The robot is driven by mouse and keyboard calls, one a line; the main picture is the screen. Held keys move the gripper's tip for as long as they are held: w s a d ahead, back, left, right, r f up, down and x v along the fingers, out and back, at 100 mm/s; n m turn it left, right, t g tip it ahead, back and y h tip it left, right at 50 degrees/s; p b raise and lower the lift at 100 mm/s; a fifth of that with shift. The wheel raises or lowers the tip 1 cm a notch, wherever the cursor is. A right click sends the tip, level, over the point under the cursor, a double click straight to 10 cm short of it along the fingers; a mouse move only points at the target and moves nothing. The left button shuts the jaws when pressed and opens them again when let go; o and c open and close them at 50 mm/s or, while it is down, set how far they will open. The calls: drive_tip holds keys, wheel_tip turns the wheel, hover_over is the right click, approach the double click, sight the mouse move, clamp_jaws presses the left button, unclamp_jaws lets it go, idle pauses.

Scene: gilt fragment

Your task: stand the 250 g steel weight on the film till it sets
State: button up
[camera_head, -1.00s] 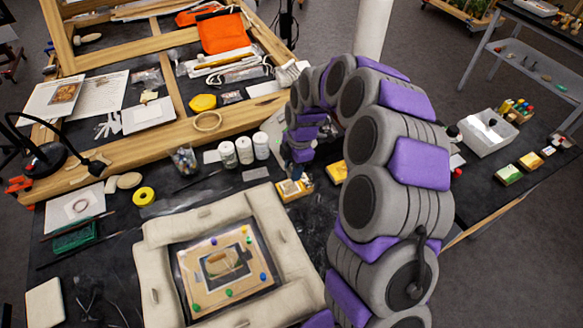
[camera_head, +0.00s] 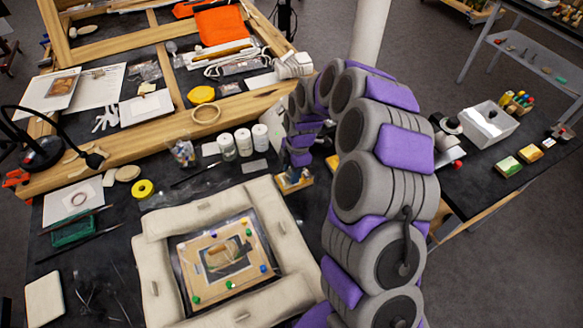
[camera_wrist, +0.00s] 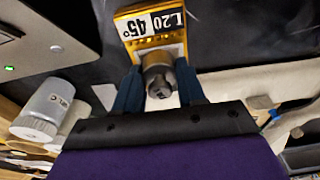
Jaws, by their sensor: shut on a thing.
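My gripper (camera_wrist: 159,88) is shut on a small steel weight (camera_wrist: 158,76), a grey cylinder between its two dark blue fingers in the wrist view. Just beyond it is a yellow-edged block (camera_wrist: 153,24) marked "L20 45°"; I cannot tell whether the weight touches it. In the head view my gripper (camera_head: 297,160) is low over the bench, near a small wood-and-yellow block (camera_head: 294,181); the weight cannot be made out there. The pinned board (camera_head: 198,272) lies inside a pale padded frame (camera_head: 160,257), left of and nearer than my gripper. The film cannot be clearly told on it.
White jars (camera_head: 244,142) stand close left of my gripper; one (camera_wrist: 44,107) shows in the wrist view. A wooden beam (camera_head: 130,150) runs behind them. A white box (camera_head: 488,125) stands at right. Some dark bench is bare between jars and padded frame.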

drive_tip(key=shift+f, duration=0.1)
idle(0.8)
drive_tip(key=o, duration=0.8)
drive_tip(key=shift+r+p, duration=0.35)
drive_tip(key=shift+r, duration=0.95)
drive_tip(key=o, duration=0.6)
